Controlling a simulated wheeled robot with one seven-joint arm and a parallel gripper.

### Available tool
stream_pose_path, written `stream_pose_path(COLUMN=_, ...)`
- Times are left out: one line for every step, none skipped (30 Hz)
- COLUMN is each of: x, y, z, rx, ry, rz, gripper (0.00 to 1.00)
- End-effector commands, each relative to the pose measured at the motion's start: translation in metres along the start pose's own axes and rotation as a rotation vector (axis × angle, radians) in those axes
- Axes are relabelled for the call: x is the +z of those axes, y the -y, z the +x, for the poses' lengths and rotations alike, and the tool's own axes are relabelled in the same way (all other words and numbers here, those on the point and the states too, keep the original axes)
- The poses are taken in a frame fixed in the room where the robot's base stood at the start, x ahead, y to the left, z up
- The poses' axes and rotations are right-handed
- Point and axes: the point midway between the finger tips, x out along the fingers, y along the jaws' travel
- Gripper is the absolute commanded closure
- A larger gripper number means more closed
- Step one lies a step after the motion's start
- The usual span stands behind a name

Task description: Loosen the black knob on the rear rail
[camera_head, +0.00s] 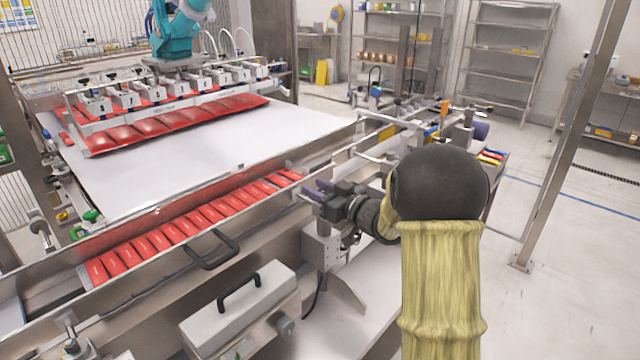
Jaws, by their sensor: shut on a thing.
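My gripper (318,191) is in the middle of the view, beside the right end of the red-packet channel. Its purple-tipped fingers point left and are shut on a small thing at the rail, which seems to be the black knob. The knob is hidden by the fingers and too small to make out. The rail (345,158) runs from behind my gripper toward the back right. My dark, round arm joint and yellow-sleeved arm cover part of the machine to the right.
Red packets (185,235) lie in a row in the channel, with a black handle (212,250) in front. A grey box (238,308) with a handle stands nearer. A teal robot arm (178,35) holds a suction-cup bar (170,92) over red packs. A metal post (570,120) stands right.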

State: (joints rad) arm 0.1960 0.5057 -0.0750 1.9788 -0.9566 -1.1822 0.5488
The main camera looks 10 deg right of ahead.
Motion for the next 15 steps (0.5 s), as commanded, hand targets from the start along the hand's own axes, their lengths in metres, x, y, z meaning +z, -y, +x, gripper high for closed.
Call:
stream_pose_path(x=-0.0050, y=-0.0018, z=-0.0004, rx=-0.038, ry=-0.001, rz=0.002, gripper=0.90)
stream_pose_path(x=-0.0050, y=-0.0017, z=-0.0005, rx=-0.065, ry=0.000, rz=0.003, gripper=0.90)
stream_pose_path(x=-0.0054, y=-0.0008, z=-0.0006, rx=-0.103, ry=0.000, rz=0.002, gripper=0.90)
stream_pose_path(x=-0.0054, y=-0.0003, z=-0.0005, rx=-0.132, ry=0.000, rz=0.002, gripper=0.90)
stream_pose_path(x=-0.0056, y=0.0002, z=-0.0007, rx=-0.161, ry=0.000, rz=0.002, gripper=0.90)
stream_pose_path(x=-0.0056, y=0.0014, z=-0.0005, rx=-0.200, ry=0.000, rz=0.002, gripper=0.90)
stream_pose_path(x=-0.0058, y=0.0022, z=-0.0005, rx=-0.229, ry=0.000, rz=0.002, gripper=0.90)
stream_pose_path(x=-0.0057, y=0.0025, z=-0.0006, rx=-0.258, ry=-0.001, rz=0.002, gripper=0.90)
stream_pose_path(x=-0.0059, y=0.0033, z=-0.0009, rx=-0.296, ry=-0.001, rz=0.002, gripper=0.90)
stream_pose_path(x=-0.0053, y=0.0039, z=-0.0009, rx=-0.324, ry=0.000, rz=0.002, gripper=0.90)
stream_pose_path(x=-0.0059, y=0.0045, z=-0.0010, rx=-0.353, ry=-0.001, rz=0.000, gripper=0.90)
stream_pose_path(x=-0.0055, y=0.0052, z=-0.0013, rx=-0.391, ry=0.000, rz=0.001, gripper=0.90)
stream_pose_path(x=-0.0054, y=0.0056, z=-0.0015, rx=-0.419, ry=0.000, rz=0.001, gripper=0.90)
stream_pose_path(x=-0.0055, y=0.0061, z=-0.0016, rx=-0.448, ry=-0.001, rz=0.000, gripper=0.90)
stream_pose_path(x=-0.0052, y=0.0069, z=-0.0018, rx=-0.486, ry=-0.001, rz=0.000, gripper=0.90)
